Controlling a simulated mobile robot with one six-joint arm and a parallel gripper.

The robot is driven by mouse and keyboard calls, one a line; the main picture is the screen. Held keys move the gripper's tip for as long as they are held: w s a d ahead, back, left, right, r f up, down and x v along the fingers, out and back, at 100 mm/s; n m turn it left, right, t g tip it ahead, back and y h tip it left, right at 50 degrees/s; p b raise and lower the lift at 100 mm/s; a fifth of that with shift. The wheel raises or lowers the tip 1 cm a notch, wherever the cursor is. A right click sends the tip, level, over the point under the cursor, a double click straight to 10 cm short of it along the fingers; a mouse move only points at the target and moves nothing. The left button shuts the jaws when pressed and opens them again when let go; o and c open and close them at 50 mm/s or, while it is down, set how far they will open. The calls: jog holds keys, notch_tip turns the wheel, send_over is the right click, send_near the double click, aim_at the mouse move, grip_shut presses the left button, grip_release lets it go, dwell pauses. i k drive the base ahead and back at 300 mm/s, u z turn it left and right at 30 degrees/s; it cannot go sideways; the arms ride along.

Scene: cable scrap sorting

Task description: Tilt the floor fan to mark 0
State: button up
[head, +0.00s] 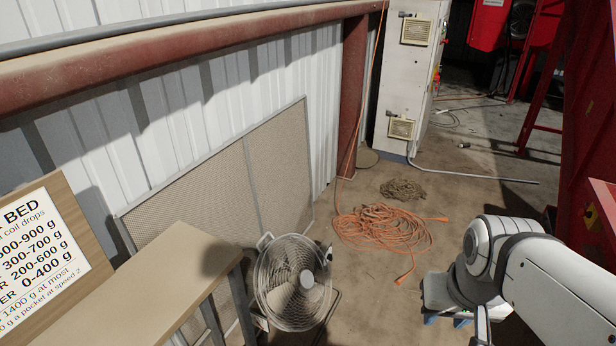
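The floor fan (292,283) stands on the concrete floor at the bottom middle, just right of a bench. It has a round pale wire guard, a light hub and a handle at its upper left. Its face is turned up toward the camera. No tilt scale or mark can be made out on it. My white and grey arm comes in from the lower right. What seems to be my gripper (446,320) hangs at its end, right of the fan and apart from it, with small blue parts low down. Its fingers are mostly hidden by the arm.
A tan bench (165,285) with a weight sign (42,245) stands left of the fan. A mesh panel (235,180) leans on the wall behind. An orange cable coil (380,229) and a brown coil (402,189) lie on the floor. A white cabinet (405,75) stands farther back.

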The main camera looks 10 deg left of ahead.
aim_at(284, 284)
jog(key=u, duration=0.4)
jog(key=i, duration=1.4)
jog(key=u, duration=0.85)
jog(key=k, duration=0.85)
jog(key=u, duration=0.15)
jog(key=i, duration=0.9)
jog(key=z, duration=0.05)
